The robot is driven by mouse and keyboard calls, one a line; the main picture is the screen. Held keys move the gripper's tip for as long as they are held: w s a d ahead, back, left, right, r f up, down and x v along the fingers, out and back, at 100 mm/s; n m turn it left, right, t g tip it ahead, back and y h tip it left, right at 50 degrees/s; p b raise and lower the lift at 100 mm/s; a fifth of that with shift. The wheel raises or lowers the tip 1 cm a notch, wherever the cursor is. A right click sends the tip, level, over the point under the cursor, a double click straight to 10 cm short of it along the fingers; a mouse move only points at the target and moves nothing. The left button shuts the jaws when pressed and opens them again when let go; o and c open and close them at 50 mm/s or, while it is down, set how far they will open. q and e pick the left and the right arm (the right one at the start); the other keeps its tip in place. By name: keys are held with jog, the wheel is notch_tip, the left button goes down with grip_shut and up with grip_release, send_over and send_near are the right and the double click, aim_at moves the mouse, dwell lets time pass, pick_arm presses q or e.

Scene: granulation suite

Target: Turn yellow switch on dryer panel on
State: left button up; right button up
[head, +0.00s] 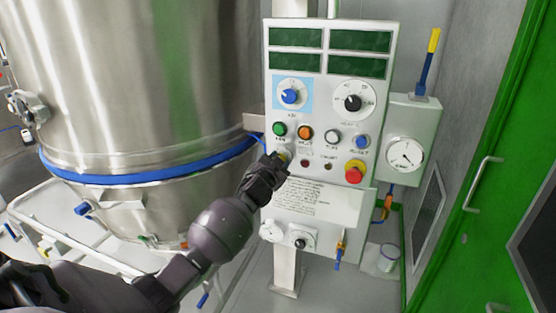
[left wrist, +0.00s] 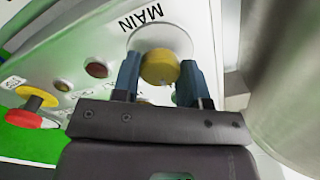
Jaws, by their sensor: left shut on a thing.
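The dryer panel (head: 316,113) is a white box with dials, buttons and green displays. The yellow switch (left wrist: 160,67) is a round yellow knob on a pale disc under the word MAIN in the left wrist view. In the head view it is mostly hidden behind my left gripper (head: 277,162), at the panel's lower left. In the left wrist view the two fingers of my left gripper (left wrist: 158,82) stand on either side of the knob, shut on it. The knob's pointer direction cannot be made out. My right gripper is not in view.
A red and yellow emergency button (head: 354,171) sits right of the switch. Green, orange, white and blue buttons (head: 362,142) run above it. A large steel vessel (head: 150,80) stands close on the left. A gauge box (head: 408,140) and green door (head: 490,190) are right.

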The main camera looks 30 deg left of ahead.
pick_arm(q)
jog(key=m+p, duration=0.1)
jog(key=m, duration=0.3)
jog(key=shift+m, duration=0.4)
dwell(0.4)
jog(key=o, duration=0.9)
jog(key=shift+o, duration=0.2)
jog(key=shift+s, duration=0.1)
jog(key=v, duration=1)
jog(key=shift+s, duration=0.35)
